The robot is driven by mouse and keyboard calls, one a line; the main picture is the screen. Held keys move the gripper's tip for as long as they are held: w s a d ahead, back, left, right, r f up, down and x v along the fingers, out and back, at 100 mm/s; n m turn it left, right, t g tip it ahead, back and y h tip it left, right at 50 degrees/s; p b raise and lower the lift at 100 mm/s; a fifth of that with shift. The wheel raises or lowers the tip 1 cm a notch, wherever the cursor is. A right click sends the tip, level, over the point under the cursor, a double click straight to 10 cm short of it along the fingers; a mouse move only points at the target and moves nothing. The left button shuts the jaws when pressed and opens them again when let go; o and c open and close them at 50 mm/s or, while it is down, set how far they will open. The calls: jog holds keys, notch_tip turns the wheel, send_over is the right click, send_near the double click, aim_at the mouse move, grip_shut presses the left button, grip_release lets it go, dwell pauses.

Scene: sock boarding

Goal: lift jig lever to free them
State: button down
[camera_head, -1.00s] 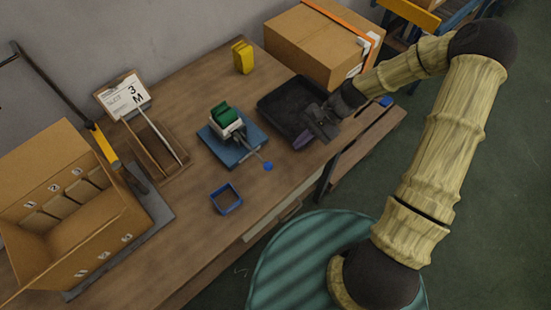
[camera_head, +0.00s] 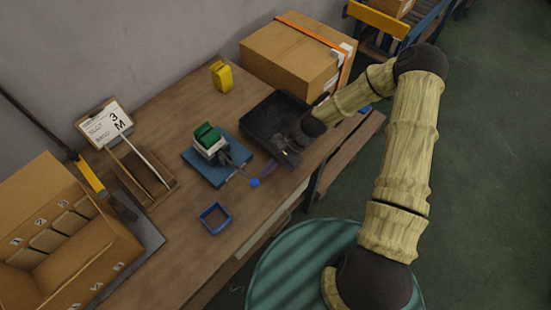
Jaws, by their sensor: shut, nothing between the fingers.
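The jig is a blue base plate (camera_head: 236,183) with a white block on it, near the middle of the table. Folded green socks (camera_head: 207,135) sit on top of the block. The jig lever (camera_head: 240,168) reaches out to the front right and ends in a blue knob (camera_head: 254,183), low beside the plate. My gripper (camera_head: 279,156) is shut, over the near edge of the black tray, right of the lever and apart from it. A purple shape (camera_head: 268,168) shows beside its tip; I cannot tell what it is.
The black tray (camera_head: 256,122) lies right of the jig. A small blue frame (camera_head: 203,225) lies in front. A yellow object (camera_head: 221,76) stands behind. A wooden rack with a card (camera_head: 104,124) and an open carton (camera_head: 92,262) are left. A closed box (camera_head: 290,58) stands back right.

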jog(key=shift+p+x, duration=0.3)
jog(key=shift+x, duration=1.4)
jog(key=shift+w+d+r, duration=0.1)
jog(key=shift+w+d, duration=0.05)
jog(key=shift+w, duration=0.05)
